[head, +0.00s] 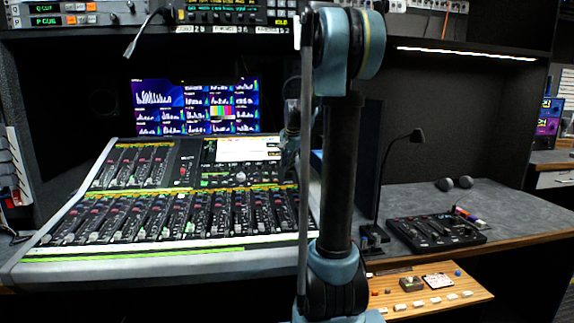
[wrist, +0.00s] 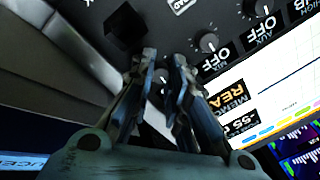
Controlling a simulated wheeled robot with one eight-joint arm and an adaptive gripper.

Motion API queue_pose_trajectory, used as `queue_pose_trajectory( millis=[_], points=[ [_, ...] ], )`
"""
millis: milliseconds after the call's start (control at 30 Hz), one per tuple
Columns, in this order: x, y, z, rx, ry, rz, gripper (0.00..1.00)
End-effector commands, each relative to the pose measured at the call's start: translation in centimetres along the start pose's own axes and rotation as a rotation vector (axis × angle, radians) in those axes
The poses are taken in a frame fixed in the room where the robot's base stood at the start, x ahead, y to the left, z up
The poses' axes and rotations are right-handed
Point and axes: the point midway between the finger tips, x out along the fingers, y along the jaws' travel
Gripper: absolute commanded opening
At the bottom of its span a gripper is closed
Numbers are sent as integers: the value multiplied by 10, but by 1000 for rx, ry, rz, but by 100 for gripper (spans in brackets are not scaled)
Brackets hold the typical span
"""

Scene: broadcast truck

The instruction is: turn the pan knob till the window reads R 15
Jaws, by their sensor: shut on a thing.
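In the wrist view my gripper (wrist: 165,62) points at the mixing console's dark panel. Its two fingers are closed around a small knob, the pan knob (wrist: 163,76), which they mostly hide. A bright display (wrist: 275,75) lies to the right, turned in this view, with large orange letters on black blocks at its left edge. I cannot make out a pan reading there. In the head view the mixing console (head: 150,253) stands at left and centre, with its white display (head: 248,149) by my arm. The knob and fingertips are not clear there.
Another knob (wrist: 208,42) with an OFF label sits close to the right of the fingers. A black block (wrist: 125,27) stands close to the left. In the head view a gooseneck lamp (head: 400,140) and a small black control panel (head: 436,233) are right of my arm.

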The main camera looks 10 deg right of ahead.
Motion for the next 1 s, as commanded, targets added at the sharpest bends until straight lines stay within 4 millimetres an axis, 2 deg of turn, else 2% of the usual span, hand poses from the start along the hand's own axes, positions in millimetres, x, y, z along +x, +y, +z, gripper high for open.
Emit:
queue_pose_trajectory(
  millis=[33,100,133,567,767,1000],
  points=[
    [0,-1,-2,0,3,-2,17],
    [0,-1,-2,0,3,-2,33],
    [0,-1,-2,0,3,-2,37],
    [-6,0,0,0,1,0,37],
    [-34,0,0,0,1,0,37],
    [-80,0,-1,0,1,0,37]
  ],
)
